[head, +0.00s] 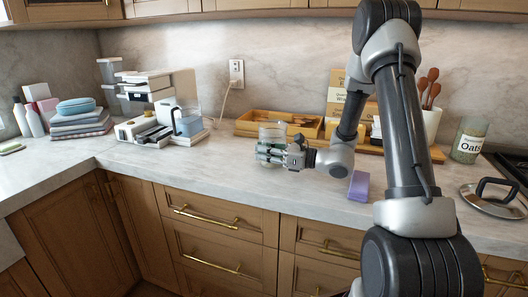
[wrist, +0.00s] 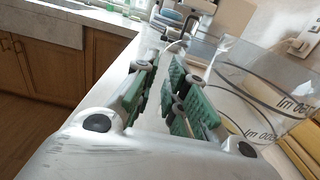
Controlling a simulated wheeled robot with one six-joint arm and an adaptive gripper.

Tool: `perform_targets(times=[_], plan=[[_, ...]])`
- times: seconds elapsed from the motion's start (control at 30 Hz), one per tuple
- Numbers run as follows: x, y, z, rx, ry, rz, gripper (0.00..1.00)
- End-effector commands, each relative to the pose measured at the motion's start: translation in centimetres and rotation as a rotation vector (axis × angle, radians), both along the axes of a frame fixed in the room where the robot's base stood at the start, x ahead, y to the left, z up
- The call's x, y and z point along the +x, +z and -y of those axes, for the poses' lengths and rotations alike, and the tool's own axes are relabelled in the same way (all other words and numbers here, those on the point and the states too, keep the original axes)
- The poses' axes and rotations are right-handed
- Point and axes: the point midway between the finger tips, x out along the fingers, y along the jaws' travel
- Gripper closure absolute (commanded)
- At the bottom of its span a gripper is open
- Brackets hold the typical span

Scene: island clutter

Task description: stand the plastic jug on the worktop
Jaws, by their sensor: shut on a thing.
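The clear plastic jug (head: 272,132) is at the middle of the head view, over the worktop (head: 225,182). My gripper (head: 268,153) is across its front and hides part of it. In the wrist view the jug's clear body (wrist: 262,85) with dark volume markings is at the right, beside my green-padded fingers (wrist: 165,95). My gripper is shut on the jug; the gripped part is mostly hidden by the fingers. The jug looks roughly upright. I cannot tell whether its base touches the worktop.
A purple block (head: 359,186) lies right of my gripper. A wooden tray (head: 250,128) stands behind the jug. A coffee machine (head: 150,95) and folded cloths (head: 78,122) are left. An oats jar (head: 468,141) and pan lid (head: 492,200) are right. The front-left worktop is bare.

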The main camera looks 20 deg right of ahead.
Motion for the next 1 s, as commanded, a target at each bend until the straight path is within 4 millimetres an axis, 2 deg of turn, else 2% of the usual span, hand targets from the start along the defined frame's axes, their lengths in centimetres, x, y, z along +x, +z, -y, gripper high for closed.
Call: perform_targets(times=[0.03,0.13,0.17,0.53,0.67,1.0], plan=[[0.0,-0.1,0.0,0.0,0.0,0.0,0.85],[0.0,-0.1,0.0,0.0,0.0,0.0,0.67],[0.0,-0.1,0.0,0.0,0.0,0.0,0.65],[-0.1,0.2,0.2,0.0,-0.001,0.0,0.65],[-1.3,0.2,2.0,0.0,-0.004,-0.001,0.65],[-5.6,0.2,7.9,0.0,-0.004,0.0,0.65]])
